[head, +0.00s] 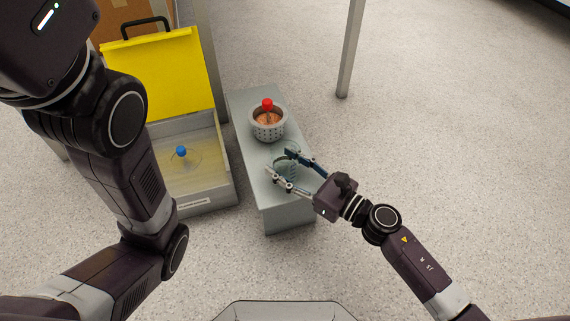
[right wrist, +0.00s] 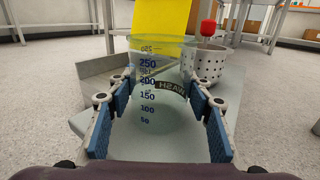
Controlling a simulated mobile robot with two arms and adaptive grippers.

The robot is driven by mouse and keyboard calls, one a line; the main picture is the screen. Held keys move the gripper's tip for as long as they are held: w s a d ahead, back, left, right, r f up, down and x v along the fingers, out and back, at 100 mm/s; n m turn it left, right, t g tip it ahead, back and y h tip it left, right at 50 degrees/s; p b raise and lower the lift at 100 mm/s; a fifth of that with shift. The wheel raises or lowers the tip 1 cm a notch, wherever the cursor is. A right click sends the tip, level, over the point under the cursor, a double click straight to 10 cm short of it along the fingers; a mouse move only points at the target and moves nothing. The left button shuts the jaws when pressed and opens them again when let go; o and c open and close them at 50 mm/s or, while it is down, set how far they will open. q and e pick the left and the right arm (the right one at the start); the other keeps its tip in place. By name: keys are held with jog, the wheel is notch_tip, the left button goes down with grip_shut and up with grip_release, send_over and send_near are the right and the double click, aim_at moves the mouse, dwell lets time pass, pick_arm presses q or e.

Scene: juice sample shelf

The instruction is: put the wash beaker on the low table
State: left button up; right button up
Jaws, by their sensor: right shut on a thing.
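The wash beaker (right wrist: 165,95) is clear, with blue volume marks and a dark "WASH" label. It stands upright between the blue pads of my right gripper (right wrist: 160,128) in the right wrist view. In the head view the beaker (head: 288,163) is faint, and my right gripper (head: 281,166) is shut around it over the near half of the low table (head: 288,219). The low table is a narrow grey block. I cannot tell whether the beaker's base touches its top. My left gripper is outside the head view; only the left arm shows.
A grey perforated basket (head: 268,126) with a red-topped item (head: 267,104) stands on the far half of the low table. To its left is an open case with a yellow lid (head: 160,72), holding a blue-topped item (head: 181,151). A metal post (head: 350,50) stands behind. Floor at right is clear.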

jog(key=o, duration=1.3)
jog(key=shift+f, duration=0.15)
